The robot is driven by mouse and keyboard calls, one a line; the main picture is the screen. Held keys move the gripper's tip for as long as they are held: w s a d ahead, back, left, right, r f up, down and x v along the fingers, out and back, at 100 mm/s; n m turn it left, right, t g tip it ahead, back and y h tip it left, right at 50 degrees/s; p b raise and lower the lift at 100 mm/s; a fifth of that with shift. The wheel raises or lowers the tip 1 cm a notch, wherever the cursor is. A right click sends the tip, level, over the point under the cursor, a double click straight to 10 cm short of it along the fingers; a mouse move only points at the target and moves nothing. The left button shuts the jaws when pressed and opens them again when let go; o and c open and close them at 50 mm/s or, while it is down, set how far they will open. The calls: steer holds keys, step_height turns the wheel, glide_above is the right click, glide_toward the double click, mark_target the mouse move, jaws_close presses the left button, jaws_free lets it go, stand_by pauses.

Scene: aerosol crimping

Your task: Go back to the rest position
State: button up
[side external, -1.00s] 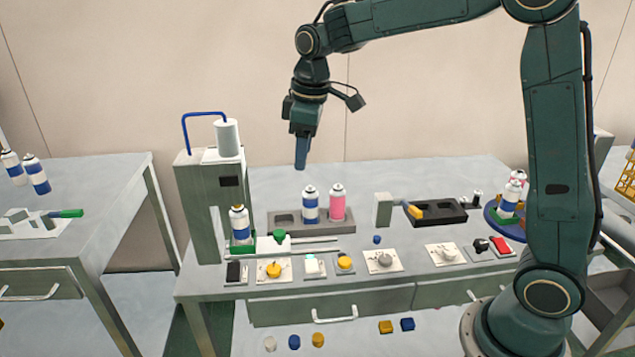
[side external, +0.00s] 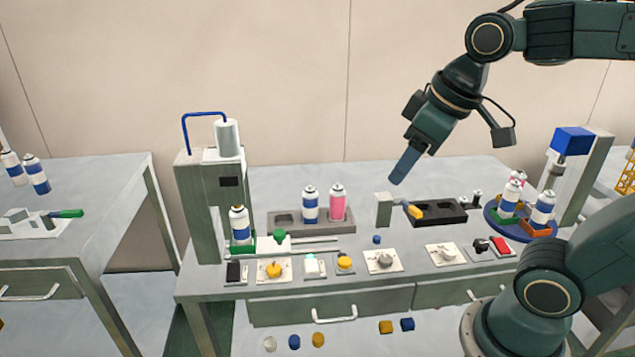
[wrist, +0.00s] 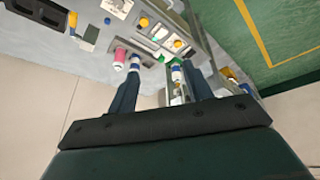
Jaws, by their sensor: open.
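My gripper (side external: 405,165) hangs in the air above the right half of the workbench, tilted down to the left and clear of everything. In the wrist view my gripper (wrist: 158,85) shows two dark blue fingers standing apart with nothing held between them. A blue and white can (side external: 240,225) stands in the crimping machine (side external: 203,215) at the left of the bench. A blue and white can (side external: 310,206) and a pink can (side external: 337,204) stand upright in the grey rack (side external: 285,222).
Below my gripper are a grey block (side external: 383,210) and a black tray (side external: 440,214) with a yellow-handled tool. A blue turntable (side external: 505,228) with several cans stands at the right, beside a blue-topped post (side external: 573,142). Buttons and knobs line the bench front. The air above the bench is free.

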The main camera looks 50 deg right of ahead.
steer(key=s+f+m, duration=0.1)
steer(key=s+f, duration=0.1)
steer(key=s, duration=0.3)
steer(key=shift+s+f+t, duration=0.2)
steer(key=shift+s+t, duration=0.15)
steer(key=shift+t, duration=0.05)
